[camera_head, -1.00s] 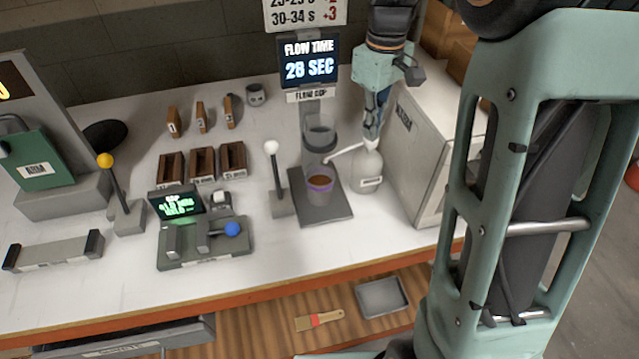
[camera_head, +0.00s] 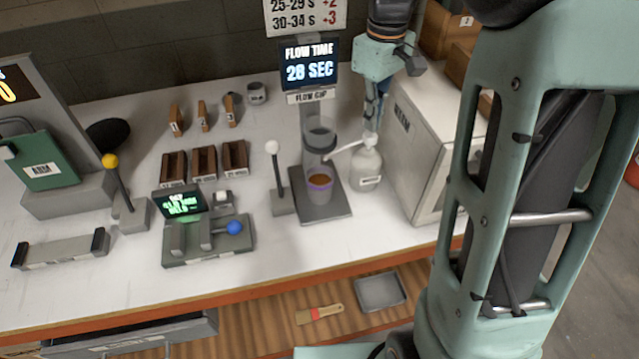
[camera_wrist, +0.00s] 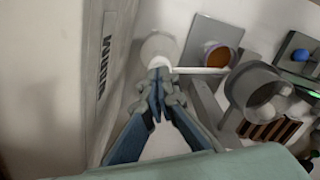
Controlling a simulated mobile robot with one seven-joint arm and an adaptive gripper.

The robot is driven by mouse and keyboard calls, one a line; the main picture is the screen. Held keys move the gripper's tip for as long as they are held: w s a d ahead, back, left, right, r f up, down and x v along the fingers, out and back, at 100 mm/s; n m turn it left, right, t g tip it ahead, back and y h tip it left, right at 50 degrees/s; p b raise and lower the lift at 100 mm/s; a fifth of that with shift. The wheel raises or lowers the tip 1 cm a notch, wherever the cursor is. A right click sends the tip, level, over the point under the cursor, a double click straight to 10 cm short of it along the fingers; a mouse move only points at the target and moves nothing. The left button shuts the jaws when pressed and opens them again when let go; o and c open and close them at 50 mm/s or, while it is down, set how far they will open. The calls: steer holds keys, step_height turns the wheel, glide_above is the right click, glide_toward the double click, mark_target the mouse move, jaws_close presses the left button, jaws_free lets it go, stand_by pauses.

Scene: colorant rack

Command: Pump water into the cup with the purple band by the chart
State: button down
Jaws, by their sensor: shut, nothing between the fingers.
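The cup with the purple band (camera_head: 319,186) stands upright on the dark base plate of the flow-cup stand and holds brown liquid. Its brown top also shows in the wrist view (camera_wrist: 216,56). The white pump bottle (camera_head: 366,170) stands just right of it, with its spout (camera_head: 345,146) pointing left toward the cup. The chart (camera_head: 305,14) is partly cut off at the top; it reads 25-29 S +2 and 30-34 S +3. The flow time display (camera_head: 309,62) reads 28 SEC. My gripper (camera_head: 371,126) is shut and empty, directly above the pump head, which its fingertips partly hide in the wrist view (camera_wrist: 158,82).
A grey box-shaped machine (camera_head: 425,150) stands close to the right of the bottle. The flow-cup stand (camera_head: 309,115) rises left of it. A white-knobbed lever (camera_head: 276,175) and a scale-like device (camera_head: 205,245) are farther left. The front table strip is clear.

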mark_target(371, 135)
steer(key=shift+f, duration=0.15)
steer(key=shift+f+b, duration=1.1)
steer(key=shift+f, duration=0.45)
steer(key=shift+r+p, duration=1.45)
steer(key=shift+r, duration=0.25)
step_height(371, 135, up, 6)
steer(key=p, duration=0.5)
